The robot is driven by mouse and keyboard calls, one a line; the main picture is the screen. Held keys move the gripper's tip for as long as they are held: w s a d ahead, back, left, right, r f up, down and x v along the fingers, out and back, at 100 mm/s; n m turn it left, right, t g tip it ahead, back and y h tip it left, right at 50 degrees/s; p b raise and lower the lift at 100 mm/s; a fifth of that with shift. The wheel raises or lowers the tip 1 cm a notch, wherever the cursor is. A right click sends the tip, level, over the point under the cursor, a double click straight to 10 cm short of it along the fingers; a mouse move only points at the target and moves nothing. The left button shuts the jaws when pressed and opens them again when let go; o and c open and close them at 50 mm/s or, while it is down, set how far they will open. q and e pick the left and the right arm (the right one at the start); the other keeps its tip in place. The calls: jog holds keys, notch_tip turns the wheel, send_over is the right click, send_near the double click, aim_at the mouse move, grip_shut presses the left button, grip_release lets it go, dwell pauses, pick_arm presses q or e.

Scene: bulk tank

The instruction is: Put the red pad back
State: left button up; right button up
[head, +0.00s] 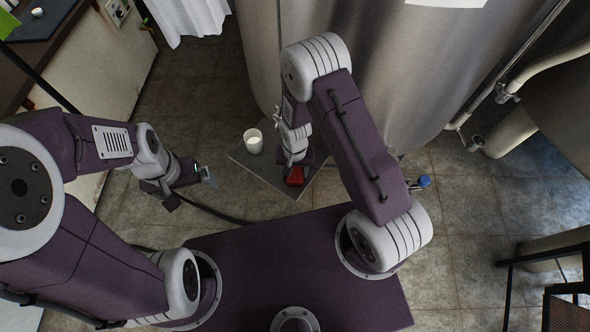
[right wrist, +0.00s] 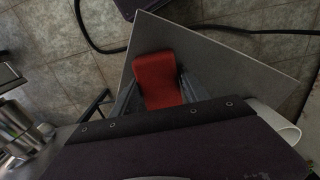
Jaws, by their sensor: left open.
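The red pad (head: 295,176) is under my right gripper (head: 294,165) in the head view, over the grey board. In the right wrist view the red pad (right wrist: 157,80) lies between the two fingers of my right gripper (right wrist: 157,92), which press close against its sides. Whether the pad rests on the board or hangs just above it is hard to tell. My left gripper (head: 205,178) is open and empty, out to the left of the board and apart from it.
The grey board (head: 262,173) carries a white cup (head: 253,141) left of the pad. A large steel tank (head: 400,75) stands behind. A dark hose runs over the tiled floor left of the board. A blue-capped item (head: 424,181) is at the right.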

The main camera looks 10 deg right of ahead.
aim_at(295, 170)
jog(key=shift+o, duration=0.5)
notch_tip(295, 170, up, 8)
jog(key=shift+f+p, duration=0.1)
jog(key=shift+p, duration=0.45)
